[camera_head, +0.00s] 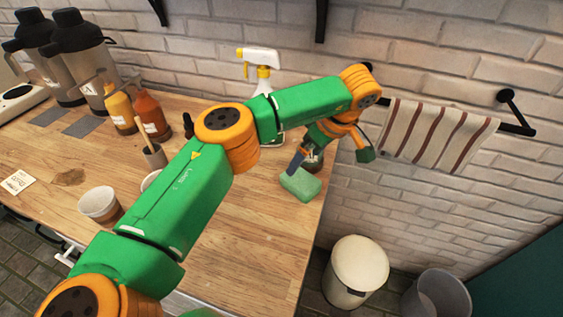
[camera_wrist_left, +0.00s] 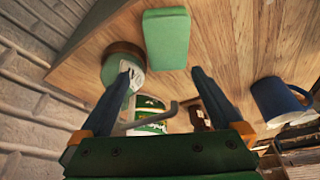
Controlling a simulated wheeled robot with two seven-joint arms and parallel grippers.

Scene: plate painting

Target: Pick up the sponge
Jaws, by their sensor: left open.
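The green sponge (camera_head: 300,185) lies on the wooden counter near its right edge in the head view. In the left wrist view the sponge (camera_wrist_left: 166,38) is a green block just beyond my fingertips and roughly between their lines. My left gripper (camera_head: 304,160) is over the far side of the sponge in the head view, partly hidden by its own arm. In the left wrist view my left gripper (camera_wrist_left: 160,76) has its two dark fingers spread, with nothing between the tips. Whether a finger touches the sponge is unclear. My right gripper is not in view.
A round container (camera_wrist_left: 122,50) stands close beside the sponge. A spray bottle (camera_head: 262,62) is behind my arm. Sauce bottles (camera_head: 150,115) and a cup (camera_head: 100,205) are farther left. A striped towel (camera_head: 430,130) hangs on the wall. The counter's front right is clear.

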